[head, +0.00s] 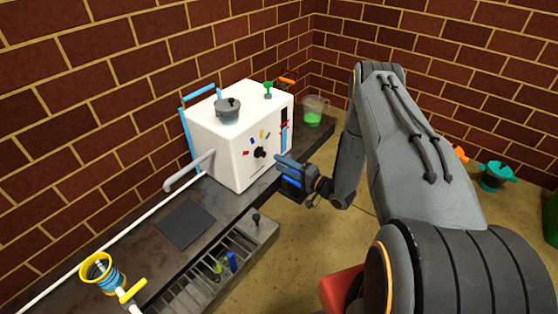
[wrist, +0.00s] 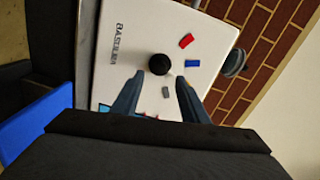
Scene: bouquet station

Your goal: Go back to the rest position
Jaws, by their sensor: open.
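My gripper (head: 283,172) is in front of the white machine, at its right side in the head view. It is open and empty. In the wrist view its two fingers (wrist: 161,80) stand apart, pointing at the machine's front panel (wrist: 115,65). A black knob (wrist: 160,64) on that panel shows just beyond and between the fingertips; I cannot tell how far off it is. The knob (head: 260,152) also shows in the head view, left of my gripper and apart from it.
The machine (head: 225,155) stands on a dark counter (head: 150,240) along the brick wall. A grey pot (head: 228,112) sits on its top. A jug with green liquid (head: 313,112) stands behind it. An open slotted drawer (head: 208,272) juts out in front.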

